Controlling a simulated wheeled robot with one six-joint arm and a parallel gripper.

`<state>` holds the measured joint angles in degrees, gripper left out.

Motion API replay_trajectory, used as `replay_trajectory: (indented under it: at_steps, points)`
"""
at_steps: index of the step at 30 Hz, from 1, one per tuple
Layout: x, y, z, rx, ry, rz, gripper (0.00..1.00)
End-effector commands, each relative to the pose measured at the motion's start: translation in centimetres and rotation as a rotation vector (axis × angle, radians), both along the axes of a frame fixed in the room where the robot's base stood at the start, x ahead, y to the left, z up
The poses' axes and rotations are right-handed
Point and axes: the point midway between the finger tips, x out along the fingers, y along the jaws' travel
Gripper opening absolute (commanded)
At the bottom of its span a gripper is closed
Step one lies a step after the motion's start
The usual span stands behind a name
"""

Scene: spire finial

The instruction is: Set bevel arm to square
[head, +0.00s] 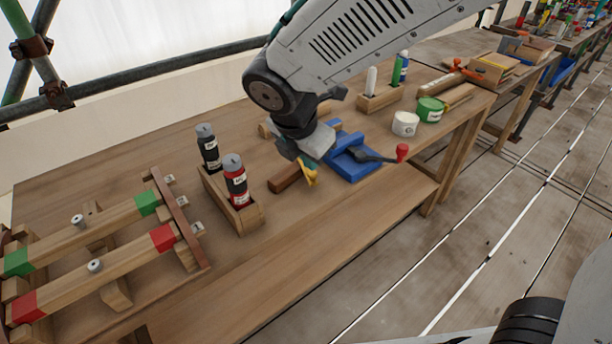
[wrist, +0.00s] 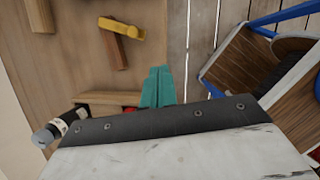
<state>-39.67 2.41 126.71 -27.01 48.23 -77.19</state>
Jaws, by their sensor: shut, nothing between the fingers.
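The bevel has a brown wooden stock (head: 284,179) and a short yellow arm (head: 309,174). It lies on the workbench left of the blue vise. In the wrist view the yellow arm (wrist: 121,28) crosses the end of the wooden stock (wrist: 117,52) at a slant; I cannot tell the exact angle. My gripper (wrist: 160,70) has teal fingers, shut with nothing between them. In the wrist view the fingertips are apart from the bevel, to its lower right. In the head view my wrist hangs just above the bevel and partly covers it.
The blue vise (head: 350,164) with a red-knobbed handle stands right of the bevel. A wooden box (head: 248,214) with two bottles stands to its left. Clamped timbers (head: 120,255) fill the left end. The front bench strip (head: 300,240) is clear.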

Motion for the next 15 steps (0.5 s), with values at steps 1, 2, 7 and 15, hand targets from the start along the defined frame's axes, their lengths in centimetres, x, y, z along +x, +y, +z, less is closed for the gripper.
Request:
replay_trajectory:
  at_steps: [1,2,7,15]
  points:
    - [0.1,1.6,-0.9,-0.025,0.01,0.086,0.0]
    - [0.2,2.3,-1.2,-0.037,0.013,0.13,0.0]
    - [0.5,4.0,-2.6,-0.072,0.022,0.251,0.0]
    - [1.8,3.1,-6.6,-0.074,0.025,0.253,0.0]
